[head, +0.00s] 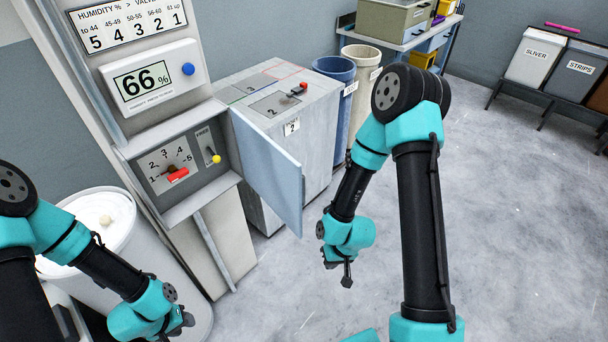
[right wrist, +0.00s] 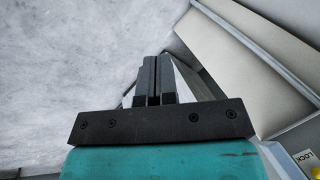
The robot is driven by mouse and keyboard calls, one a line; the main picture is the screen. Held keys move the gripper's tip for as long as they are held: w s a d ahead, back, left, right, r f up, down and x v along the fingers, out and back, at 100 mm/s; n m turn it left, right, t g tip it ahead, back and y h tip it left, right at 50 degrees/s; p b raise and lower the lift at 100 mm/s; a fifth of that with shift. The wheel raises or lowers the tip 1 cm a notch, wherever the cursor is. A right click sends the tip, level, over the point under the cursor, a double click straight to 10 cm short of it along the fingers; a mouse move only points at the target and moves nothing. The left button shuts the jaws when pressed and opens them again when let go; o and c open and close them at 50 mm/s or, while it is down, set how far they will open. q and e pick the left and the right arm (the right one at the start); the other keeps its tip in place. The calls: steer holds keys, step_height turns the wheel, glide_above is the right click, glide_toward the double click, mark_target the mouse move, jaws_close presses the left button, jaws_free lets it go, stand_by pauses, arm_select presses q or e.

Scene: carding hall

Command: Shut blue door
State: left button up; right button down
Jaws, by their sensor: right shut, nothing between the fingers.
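The blue door (head: 268,170) is a pale blue panel standing wide open in the head view. It is hinged at the right side of the grey control box (head: 185,165) and sticks out toward the floor. The box's front is uncovered. My right gripper (head: 347,275) is shut and empty, to the right of the door and apart from it in the head view. Its closed fingers also show in the right wrist view (right wrist: 156,70). My left gripper (head: 186,322) is low at the left, below the box; its finger opening is unclear.
Inside the box are a red-handled dial (head: 177,174) and a yellow-knobbed lever (head: 216,158). A grey cabinet (head: 315,120) stands behind the door, with a blue bin (head: 333,105) beyond it. A white drum (head: 95,225) is at the left. The floor at right is clear.

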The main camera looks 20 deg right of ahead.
steer(key=w+d+r+n+t, duration=0.1)
steer(key=w+d+r, duration=0.25)
steer(key=r, duration=0.45)
steer(key=w+d+r+n, duration=0.1)
steer(key=w+d+r, duration=0.1)
steer(key=w+r, duration=0.45)
step_height(320, 180, up, 21)
steer(key=s+d+n+t+y, duration=0.1)
steer(key=d+n+y, duration=0.1)
steer(key=shift+f+t+y, duration=0.2)
steer(key=shift+t+y, duration=0.2)
steer(key=shift+a+f, duration=0.1)
steer(key=shift+f, duration=0.05)
steer(key=w+a+f, duration=0.2)
steer(key=a+f, duration=0.5)
steer(key=a, duration=0.2)
steer(key=shift+w+f, duration=0.15)
steer(key=shift+f, duration=0.25)
